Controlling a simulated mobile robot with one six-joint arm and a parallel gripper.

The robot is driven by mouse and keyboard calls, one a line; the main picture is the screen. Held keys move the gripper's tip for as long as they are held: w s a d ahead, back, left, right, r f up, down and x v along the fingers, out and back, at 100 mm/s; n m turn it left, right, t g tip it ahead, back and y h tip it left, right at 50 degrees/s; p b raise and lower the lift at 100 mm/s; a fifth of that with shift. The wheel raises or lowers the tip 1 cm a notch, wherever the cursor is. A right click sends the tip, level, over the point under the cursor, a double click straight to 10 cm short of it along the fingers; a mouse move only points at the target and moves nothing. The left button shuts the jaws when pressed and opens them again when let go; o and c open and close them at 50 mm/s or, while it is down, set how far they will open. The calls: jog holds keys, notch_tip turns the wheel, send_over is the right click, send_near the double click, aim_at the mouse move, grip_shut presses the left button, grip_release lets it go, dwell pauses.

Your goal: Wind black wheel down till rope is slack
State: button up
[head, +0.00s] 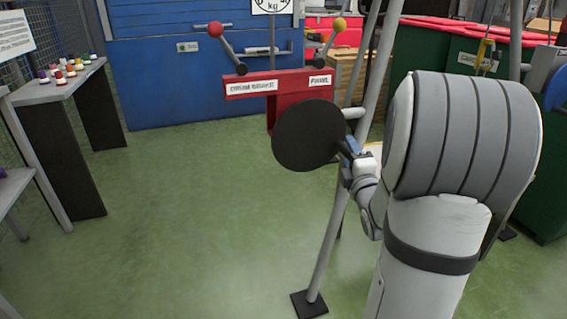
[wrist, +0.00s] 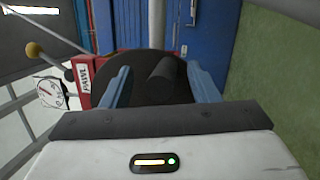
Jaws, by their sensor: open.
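The black wheel (head: 308,135) is a dark disc facing me in front of the red bracket, beside a grey frame leg. In the wrist view the wheel (wrist: 140,92) fills the middle, and a dark cylindrical handle (wrist: 167,67) stands out from its face. My gripper (head: 349,150) is at the wheel's right edge in the head view. In the wrist view its two blue fingers (wrist: 160,85) are apart, with the handle in line with the gap between them. I cannot tell whether the fingers reach around the handle. I cannot make out a rope in either view.
A red bracket (head: 290,83) labelled DRUM BRAKE and PAWL carries a red-knobbed lever (head: 228,48) and a yellow-knobbed lever (head: 330,42). A kg dial (head: 272,5) is above. Grey frame legs (head: 330,240) stand close to my arm.

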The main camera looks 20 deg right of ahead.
jog(key=d+r+v, duration=0.1)
jog(key=v, duration=0.6)
jog(key=shift+b, duration=0.4)
jog(key=shift+s+d+r, duration=0.1)
jog(key=shift+s, duration=0.05)
